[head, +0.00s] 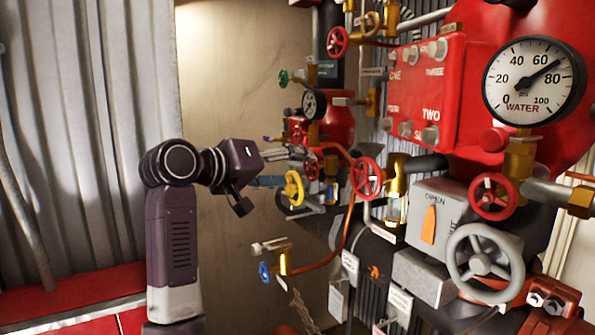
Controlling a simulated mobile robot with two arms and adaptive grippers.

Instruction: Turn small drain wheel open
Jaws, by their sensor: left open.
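Several small handwheels show on the pipework, and no readable label tells which is the drain wheel. A yellow wheel (293,188) sits in the middle, directly by my left gripper (290,168). A small blue wheel (264,271) is on a brass valve lower down, at the end of a copper pipe. A red wheel (366,177) is to the right of the yellow one. My left gripper is open and points right; its fingers are partly lost against the pipework, and I cannot tell whether they touch a wheel. My right gripper is not in view.
A large grey wheel (485,264) and a red wheel (492,196) stand at the right, below a water gauge (534,81). A red numbered box (427,92) is above the middle. A copper pipe (340,240) runs below the wheels. Corrugated wall (75,120) fills the left.

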